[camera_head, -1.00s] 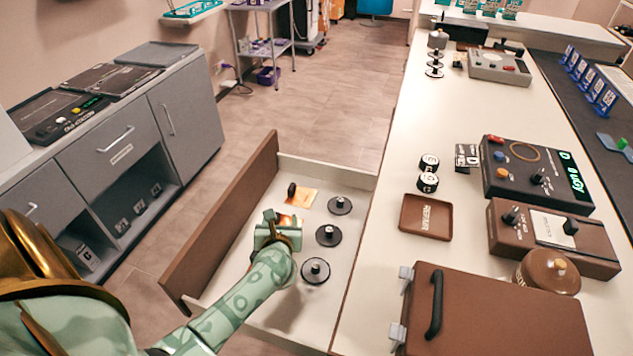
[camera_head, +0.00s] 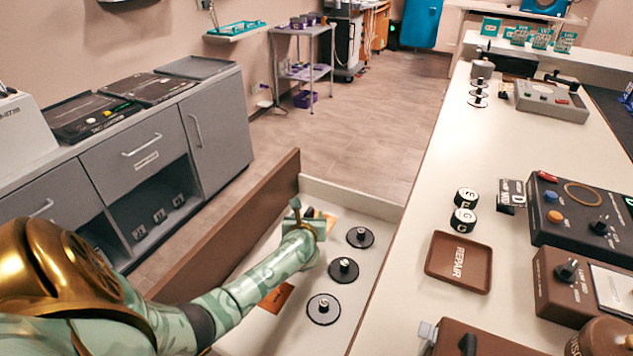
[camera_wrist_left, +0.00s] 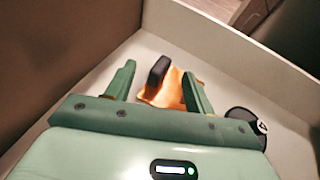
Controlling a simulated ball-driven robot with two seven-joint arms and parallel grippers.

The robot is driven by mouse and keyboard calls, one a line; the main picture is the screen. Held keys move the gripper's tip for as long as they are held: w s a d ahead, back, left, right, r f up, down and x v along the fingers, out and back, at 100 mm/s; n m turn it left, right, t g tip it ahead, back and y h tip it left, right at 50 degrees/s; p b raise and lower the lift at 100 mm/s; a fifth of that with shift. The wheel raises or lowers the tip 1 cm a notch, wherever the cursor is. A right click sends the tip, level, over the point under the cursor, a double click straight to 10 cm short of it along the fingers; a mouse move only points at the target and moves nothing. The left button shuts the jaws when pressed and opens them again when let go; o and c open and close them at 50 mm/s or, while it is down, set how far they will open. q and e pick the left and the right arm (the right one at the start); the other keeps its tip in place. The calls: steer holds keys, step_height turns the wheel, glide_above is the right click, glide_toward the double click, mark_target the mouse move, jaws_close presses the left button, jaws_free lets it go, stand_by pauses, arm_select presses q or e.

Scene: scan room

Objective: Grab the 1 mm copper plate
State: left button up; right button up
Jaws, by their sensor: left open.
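A copper-orange plate (camera_wrist_left: 175,86) with an upright black handle (camera_wrist_left: 158,72) lies in the drawer in the left wrist view. In the head view only part of this plate (camera_head: 329,220) shows past my gripper. My left gripper (camera_head: 309,214) is over the drawer. In the left wrist view its fingers (camera_wrist_left: 157,74) are open, with the handle appearing between them and nothing held. I cannot tell how far above the plate the fingertips are. Another copper-coloured plate (camera_head: 277,298) lies nearer, partly hidden by my left arm. No thickness label is readable. My right gripper is not in view.
The open drawer (camera_head: 352,198) has raised walls and a brown front (camera_head: 238,236). Three black discs with knobs (camera_head: 343,270) stand to the gripper's right. The white counter (camera_head: 421,203) beside the drawer bears a brown REPAIR tray (camera_head: 459,262) and control boxes.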

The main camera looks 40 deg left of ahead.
mark_target(309, 213)
arm_select(q)
steer(key=x, duration=0.1)
steer(key=b+x, duration=0.1)
steer(key=x, duration=0.1)
steer(key=shift+d+f, duration=0.1)
steer(key=shift+f, duration=0.3)
steer(key=shift+w+a+b, duration=0.2)
steer(key=shift+w+b, duration=0.05)
steer(key=shift+b, duration=0.05)
steer(key=shift+r, duration=0.2)
jaws_close()
